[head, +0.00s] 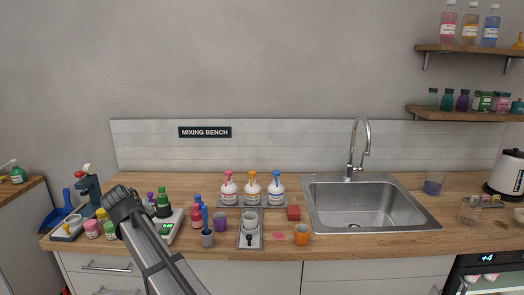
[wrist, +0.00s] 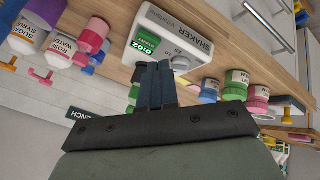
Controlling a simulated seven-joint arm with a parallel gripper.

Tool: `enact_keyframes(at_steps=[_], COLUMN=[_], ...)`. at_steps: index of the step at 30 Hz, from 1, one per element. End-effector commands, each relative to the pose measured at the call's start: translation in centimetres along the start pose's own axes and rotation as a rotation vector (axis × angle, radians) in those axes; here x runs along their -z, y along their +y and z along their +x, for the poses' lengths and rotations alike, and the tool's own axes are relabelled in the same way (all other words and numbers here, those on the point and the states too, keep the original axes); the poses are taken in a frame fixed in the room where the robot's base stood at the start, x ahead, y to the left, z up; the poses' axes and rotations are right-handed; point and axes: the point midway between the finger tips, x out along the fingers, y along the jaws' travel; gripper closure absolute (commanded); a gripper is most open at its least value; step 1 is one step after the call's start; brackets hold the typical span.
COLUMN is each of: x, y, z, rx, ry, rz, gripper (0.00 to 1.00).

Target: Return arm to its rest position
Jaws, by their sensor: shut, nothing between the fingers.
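My gripper (wrist: 156,66) shows in the wrist view with its two dark fingers together and nothing between them. Its fingertips appear in front of the white shaker (wrist: 172,28); I cannot tell the gap between them. In the head view my arm rises from the bottom edge over the left part of the wooden counter (head: 340,252). My gripper cannot be made out clearly there. The shaker, with a green bottle (head: 163,203) on it, is just right of the arm.
Small jars (head: 92,229) stand left of my arm. Purple (head: 220,220) and orange (head: 302,234) cups, a grey tray (head: 243,241) and pump bottles (head: 252,193) stand to the right. The sink (head: 365,205) is farther right. The space above the counter's middle is clear.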

Motion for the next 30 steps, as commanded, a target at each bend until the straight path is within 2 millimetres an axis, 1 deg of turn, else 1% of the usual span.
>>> enact_keyframes(at_steps=[1, 3, 5, 6, 8, 11, 12, 17, 18, 20, 21, 23, 24, 26, 27, 29, 30], x=[-2.4, -4.4, -6.1, -7.3, -9.3, -12.9, -14.5, -21.0, -22.7, -25.2, -26.8, -29.3, -31.0, -33.5, -35.2, -37.7, -39.3], y=[-1.0, -2.4, -3.5, -4.0, -4.6, -5.5, -5.7, -6.2, -6.2, -6.2, -6.1, -6.1, -6.0, -5.8, -5.8, -5.6, -5.5], z=[0.5, 1.7, 2.7, 3.5, 4.8, 7.0, 8.1, 11.9, 12.9, 14.1, 14.9, 16.0, 16.8, 17.7, 18.4, 19.2, 19.7], rx=[0.034, 0.074, 0.102, 0.119, 0.142, 0.178, 0.192, 0.239, 0.249, 0.264, 0.272, 0.284, 0.292, 0.302, 0.309, 0.317, 0.323], ry=[-0.009, -0.024, -0.039, -0.05, -0.071, -0.111, -0.13, -0.208, -0.229, -0.26, -0.281, -0.313, -0.334, -0.366, -0.388, -0.421, -0.442], rz=[-0.012, -0.025, -0.035, -0.039, -0.042, -0.044, -0.043, -0.026, -0.02, -0.01, -0.002, 0.011, 0.02, 0.035, 0.046, 0.062, 0.074], gripper=[1.0, 1.0, 1.0, 1.0, 1.0, 1.0, 1.0, 1.0, 1.0, 1.0, 1.0, 1.0, 1.0, 1.0, 1.0, 1.0, 1.0])
